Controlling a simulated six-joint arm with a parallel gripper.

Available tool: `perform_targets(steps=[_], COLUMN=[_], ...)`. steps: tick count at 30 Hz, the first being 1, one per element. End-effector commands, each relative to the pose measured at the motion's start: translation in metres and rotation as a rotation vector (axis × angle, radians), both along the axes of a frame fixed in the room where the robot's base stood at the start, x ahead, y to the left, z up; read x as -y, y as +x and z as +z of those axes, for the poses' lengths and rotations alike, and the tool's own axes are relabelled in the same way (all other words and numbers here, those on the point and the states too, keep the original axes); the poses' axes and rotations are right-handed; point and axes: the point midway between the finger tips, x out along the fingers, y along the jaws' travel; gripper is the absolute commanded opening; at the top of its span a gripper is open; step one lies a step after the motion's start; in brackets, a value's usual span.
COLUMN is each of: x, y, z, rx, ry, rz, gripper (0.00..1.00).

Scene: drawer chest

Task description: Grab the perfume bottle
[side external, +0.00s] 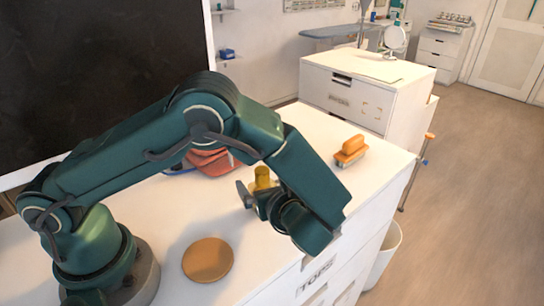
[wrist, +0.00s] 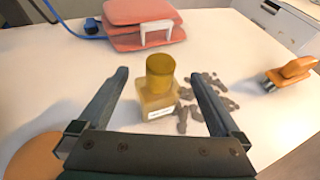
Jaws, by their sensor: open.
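The perfume bottle (wrist: 158,102) is a squat yellowish glass bottle with a round gold cap and a pale label. It stands upright on the white chest top. In the wrist view it is between and a little beyond my open gripper's fingers (wrist: 158,85), with a gap on each side. In the side view only its gold cap (side external: 262,175) shows clearly. My gripper (side external: 254,196) is right beside it there, and its lower part is hidden by the gripper.
A folded salmon-coloured item with a white handle (wrist: 142,20) lies behind the bottle. An orange-handled brush (side external: 350,150) lies to the right. A round tan disc (side external: 208,259) lies near my base. Brownish-grey flat pieces (wrist: 208,92) lie right of the bottle.

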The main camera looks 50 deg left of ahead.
Motion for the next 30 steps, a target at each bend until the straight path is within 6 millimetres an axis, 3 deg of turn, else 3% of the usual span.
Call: perform_targets(steps=[7,17,18,25,26,30], x=[-0.026,-0.031,-0.031,-0.031,-0.031,-0.031], y=[0.010,0.012,0.012,0.012,0.012,0.012], z=[-0.011,-0.013,-0.013,-0.013,-0.013,-0.013], rx=[-0.002,-0.001,-0.001,-0.001,-0.001,-0.001], ry=[0.001,-0.001,-0.001,-0.001,0.000,0.000], rz=[0.002,0.000,0.000,0.000,0.000,0.000], gripper=[1.00,1.00,0.96,0.08,0.02,0.02])
